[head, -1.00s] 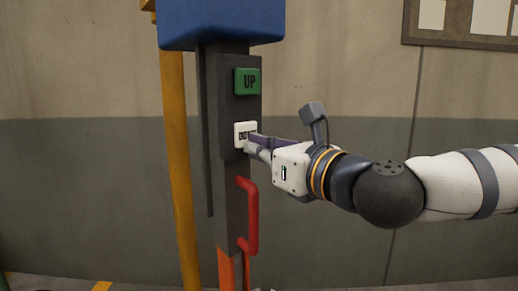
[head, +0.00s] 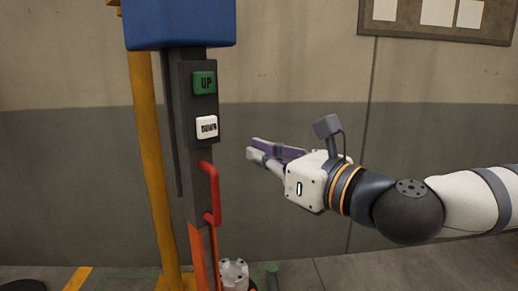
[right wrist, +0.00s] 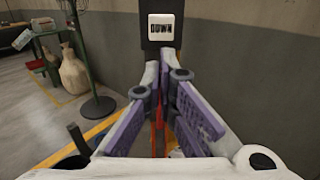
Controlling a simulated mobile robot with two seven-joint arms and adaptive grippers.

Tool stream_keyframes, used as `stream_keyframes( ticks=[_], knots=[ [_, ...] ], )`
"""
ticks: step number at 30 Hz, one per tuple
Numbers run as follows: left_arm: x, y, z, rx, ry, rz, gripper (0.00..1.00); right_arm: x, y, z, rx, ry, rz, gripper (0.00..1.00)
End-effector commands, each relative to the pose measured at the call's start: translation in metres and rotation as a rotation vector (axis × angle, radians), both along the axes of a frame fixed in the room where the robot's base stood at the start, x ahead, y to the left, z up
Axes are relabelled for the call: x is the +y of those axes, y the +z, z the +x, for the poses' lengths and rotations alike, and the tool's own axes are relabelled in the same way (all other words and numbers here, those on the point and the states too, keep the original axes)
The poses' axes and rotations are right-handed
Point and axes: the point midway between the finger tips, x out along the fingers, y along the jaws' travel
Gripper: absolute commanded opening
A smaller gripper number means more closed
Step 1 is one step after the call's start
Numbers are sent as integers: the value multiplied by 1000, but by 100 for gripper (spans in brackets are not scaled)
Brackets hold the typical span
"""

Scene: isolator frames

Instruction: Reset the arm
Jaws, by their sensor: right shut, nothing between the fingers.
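My right gripper (head: 254,147) is shut and empty. It is held in the air to the right of a dark control post (head: 187,150), apart from it. The post carries a green UP button (head: 204,82) and, below it, a white DOWN button (head: 207,127). In the right wrist view the DOWN button (right wrist: 161,31) shows beyond the closed fingertips (right wrist: 167,55). My left gripper is in neither view.
A red handle (head: 213,193) juts from the post below the buttons. A blue box (head: 180,24) tops it, and a yellow pole (head: 152,170) stands to its left.

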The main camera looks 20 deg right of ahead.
Motion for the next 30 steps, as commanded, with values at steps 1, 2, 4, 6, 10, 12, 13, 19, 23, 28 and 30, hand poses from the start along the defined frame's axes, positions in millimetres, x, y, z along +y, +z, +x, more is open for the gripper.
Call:
stream_keyframes(
  ticks=[1, 2, 4, 6, 10, 12, 13, 19, 23, 28, 30],
  knots=[
    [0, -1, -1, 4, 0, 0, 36, 0, -3, 1, 4, 0, 0, 0],
    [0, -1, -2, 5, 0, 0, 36, 0, -3, 1, 5, 0, 0, 0],
    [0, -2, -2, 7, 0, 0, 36, 0, -4, 1, 8, 0, 0, 0],
    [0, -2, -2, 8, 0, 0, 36, 0, -4, 1, 8, 0, 0, 0],
    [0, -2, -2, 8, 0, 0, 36, 0, -4, 2, 7, 0, 1, 0],
    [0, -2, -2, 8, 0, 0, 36, 1, -6, 1, 11, 3, -8, 0],
    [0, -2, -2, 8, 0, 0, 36, 4, -12, 2, 18, 9, -26, 0],
    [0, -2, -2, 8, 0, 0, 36, 55, -149, -22, 155, 215, -512, 0],
    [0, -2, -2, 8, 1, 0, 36, 72, -267, -79, 216, 498, -939, 0],
    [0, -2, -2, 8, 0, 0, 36, 52, -390, -191, 165, 1036, -1447, 0],
    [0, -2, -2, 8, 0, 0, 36, 29, -425, -241, 88, 1303, -1614, 0]
  ],
)
